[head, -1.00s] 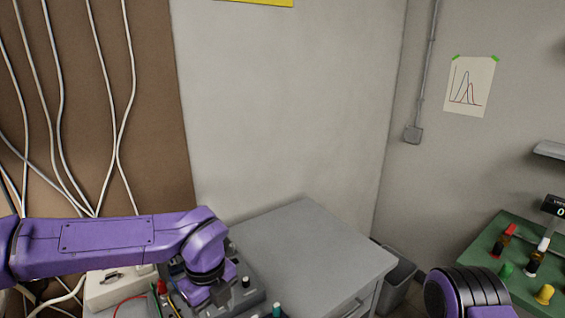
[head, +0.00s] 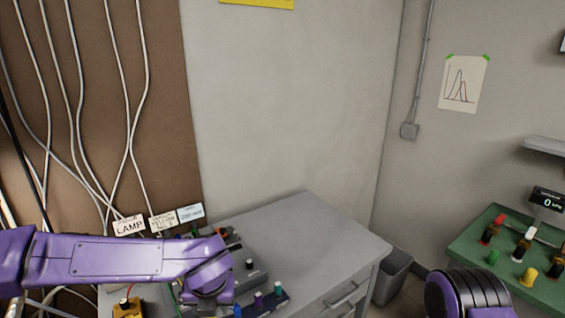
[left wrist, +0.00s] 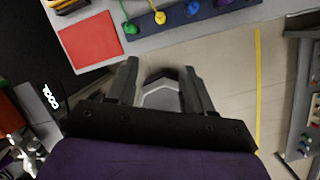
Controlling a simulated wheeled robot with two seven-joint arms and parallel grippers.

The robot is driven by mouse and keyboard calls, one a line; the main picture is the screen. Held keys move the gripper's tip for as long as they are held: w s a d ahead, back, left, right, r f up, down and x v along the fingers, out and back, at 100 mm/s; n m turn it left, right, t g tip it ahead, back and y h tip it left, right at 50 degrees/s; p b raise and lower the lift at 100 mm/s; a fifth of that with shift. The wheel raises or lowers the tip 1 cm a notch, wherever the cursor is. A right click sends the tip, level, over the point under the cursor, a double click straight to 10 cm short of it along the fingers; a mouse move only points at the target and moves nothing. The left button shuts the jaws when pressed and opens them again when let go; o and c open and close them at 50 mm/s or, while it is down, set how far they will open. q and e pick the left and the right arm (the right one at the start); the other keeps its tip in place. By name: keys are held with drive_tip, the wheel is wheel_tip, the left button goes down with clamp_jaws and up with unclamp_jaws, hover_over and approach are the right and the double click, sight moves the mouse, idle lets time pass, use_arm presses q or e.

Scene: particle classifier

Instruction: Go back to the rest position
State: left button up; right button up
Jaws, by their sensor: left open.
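My left arm comes in from the left in the head view, over the grey bench on that side. Its gripper is hidden behind the wrist there. In the left wrist view my left gripper (left wrist: 162,82) is open and empty, its two dark fingers apart above the beige floor. My right arm shows only as a purple and black joint at the bottom right of the head view; its gripper is out of frame.
A grey drawer cabinet (head: 305,235) stands in the corner, a grey bin (head: 392,275) beside it. A green panel (head: 480,247) with coloured knobs is at the right. Colour-plugged blocks (head: 262,303) and a red square (left wrist: 90,40) lie near my left arm.

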use_arm(q)
drive_tip(key=s+a+f+m+t+y+b, duration=0.1)
drive_tip(key=s+a+f+m+b, duration=0.15)
drive_tip(key=f+m, duration=0.5)
drive_tip(key=s+a+f+m+t+b, duration=0.1)
drive_tip(key=s+a+f+m, duration=0.15)
drive_tip(key=f+m, duration=0.55)
drive_tip(key=s+a+f+m+t+y+b, duration=0.1)
drive_tip(key=s+f+m+b, duration=0.1)
drive_tip(key=s+f+m, duration=0.5)
drive_tip(key=s+a+f+m+g+b, duration=0.1)
drive_tip(key=s+a+f+m+b, duration=0.1)
drive_tip(key=s+a+f+m, duration=0.2)
drive_tip(key=s+a+f+m+g+b, duration=0.2)
drive_tip(key=s+a+f+m, duration=0.2)
drive_tip(key=s+f, duration=0.6)
drive_tip(key=shift+s+a+f, duration=0.4)
drive_tip(key=shift+s+a, duration=0.05)
drive_tip(key=shift+s, duration=0.25)
